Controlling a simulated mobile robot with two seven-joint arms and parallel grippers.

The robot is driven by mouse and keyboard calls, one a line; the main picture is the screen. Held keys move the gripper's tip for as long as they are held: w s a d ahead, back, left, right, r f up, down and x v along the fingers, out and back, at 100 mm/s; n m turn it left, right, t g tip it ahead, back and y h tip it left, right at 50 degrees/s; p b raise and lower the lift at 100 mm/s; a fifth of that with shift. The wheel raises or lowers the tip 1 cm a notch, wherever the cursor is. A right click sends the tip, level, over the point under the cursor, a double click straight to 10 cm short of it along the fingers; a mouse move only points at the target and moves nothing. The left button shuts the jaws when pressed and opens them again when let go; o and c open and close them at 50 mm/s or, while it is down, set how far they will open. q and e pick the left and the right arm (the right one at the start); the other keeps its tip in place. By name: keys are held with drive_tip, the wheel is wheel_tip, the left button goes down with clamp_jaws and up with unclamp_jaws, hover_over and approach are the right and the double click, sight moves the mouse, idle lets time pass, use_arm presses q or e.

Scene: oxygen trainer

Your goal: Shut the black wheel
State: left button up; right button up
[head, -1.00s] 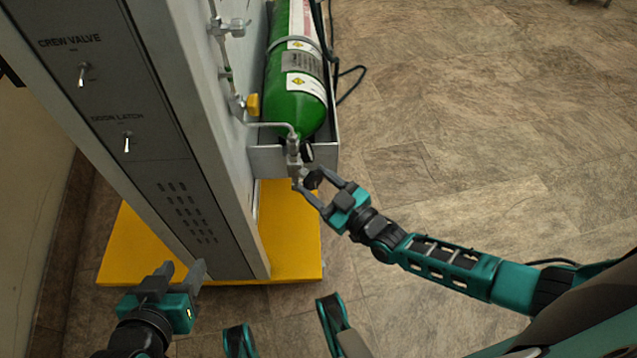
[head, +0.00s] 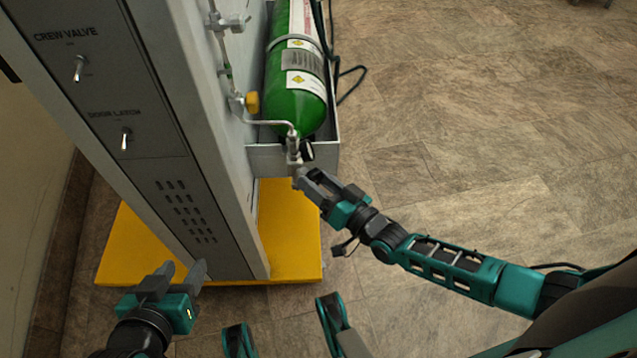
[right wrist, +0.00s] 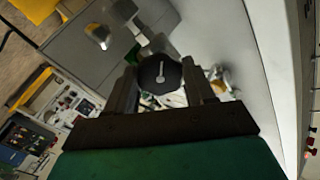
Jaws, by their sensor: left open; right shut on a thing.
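The black wheel (right wrist: 160,74) shows in the right wrist view as a dark, many-sided knob with a pale pointer mark on its face. It sits between the two fingers of my right gripper (right wrist: 160,88), which is shut on it. In the head view my right gripper (head: 309,180) is at the valve fitting (head: 293,158) below the green cylinder (head: 297,95), and its fingers hide the wheel. My left gripper (head: 181,269) is open and empty at the lower left, in front of the cabinet.
The grey cabinet (head: 130,105) carries two toggle switches and stands on a yellow base (head: 295,235). A metal tray (head: 265,160) holds the cylinder. A yellow knob (head: 252,103) is on the pipework. The floor to the right is clear.

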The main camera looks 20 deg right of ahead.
drive_tip(key=m, duration=2.6)
drive_tip(key=shift+m, duration=0.6)
